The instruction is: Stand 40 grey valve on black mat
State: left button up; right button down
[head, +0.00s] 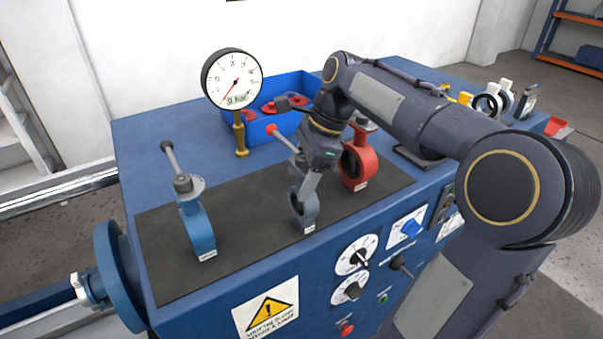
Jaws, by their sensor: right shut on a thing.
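My right gripper (306,182) reaches down from above and is shut on this valve. The arm and gripper hide part of its upper body. The size number is too small to read. My left gripper is not in view.
A blue valve (199,228) with a grey lever stands on the mat's left part. A red valve (354,172) stands close to the right, partly behind my gripper. Behind are a pressure gauge (232,78) and a blue bin (256,131) with red parts. The mat's front strip is clear.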

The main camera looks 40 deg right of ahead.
jog(key=shift+c, duration=1.4)
grip_release()
jog(key=shift+f, duration=0.1)
jog(key=p+v, duration=0.1)
jog(key=v, duration=1.1)
jog(key=s+a+f+n+t, duration=0.1)
jog(key=s+a+f+n, duration=0.3)
jog(key=f+n, duration=0.3)
jog(key=s+a+f+n+t+b, duration=0.1)
jog(key=s+a+f+n, duration=0.4)
jog(key=a+f+n, duration=0.2)
jog(key=s+a+f+n+t+b, duration=0.1)
jog(key=s+a+f+n, duration=0.4)
jog(key=f, duration=0.4)
jog(key=shift+a+n+t, duration=0.4)
jog(key=shift+a+n, duration=0.1)
jog(key=shift+n, duration=0.6)
